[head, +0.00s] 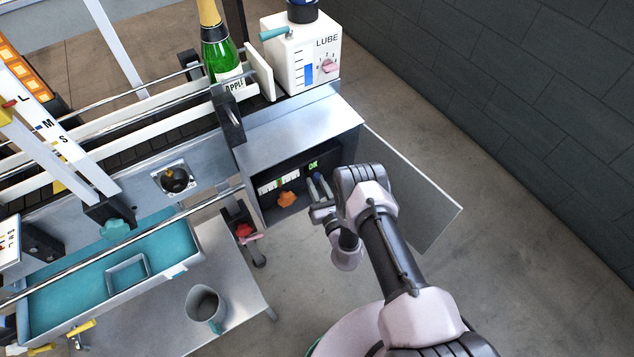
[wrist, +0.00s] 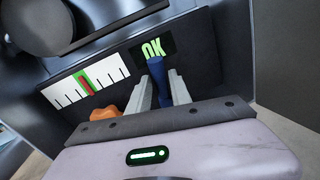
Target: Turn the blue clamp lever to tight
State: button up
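The blue clamp lever (wrist: 160,82) stands between the two fingers of my gripper (wrist: 161,90) in the wrist view, in front of the dark panel. The fingers are close on both sides of it and look shut on it. In the head view the lever's blue end (head: 318,180) shows at my gripper (head: 320,200), inside the open cabinet. A green "OK" display (wrist: 180,40) is lit behind the lever. The gauge (wrist: 86,84) has a green band and a red pointer mark within it. The lever's pivot is hidden.
An orange knob (head: 287,199) is left of the lever, close to my left finger. The cabinet door (head: 415,200) hangs open at the right. A red-handled part (head: 244,231) sits below the cabinet's left side. A green bottle (head: 221,55) stands on the conveyor above.

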grip_shut()
jog(key=shift+w+r, duration=0.1)
dwell(1.1)
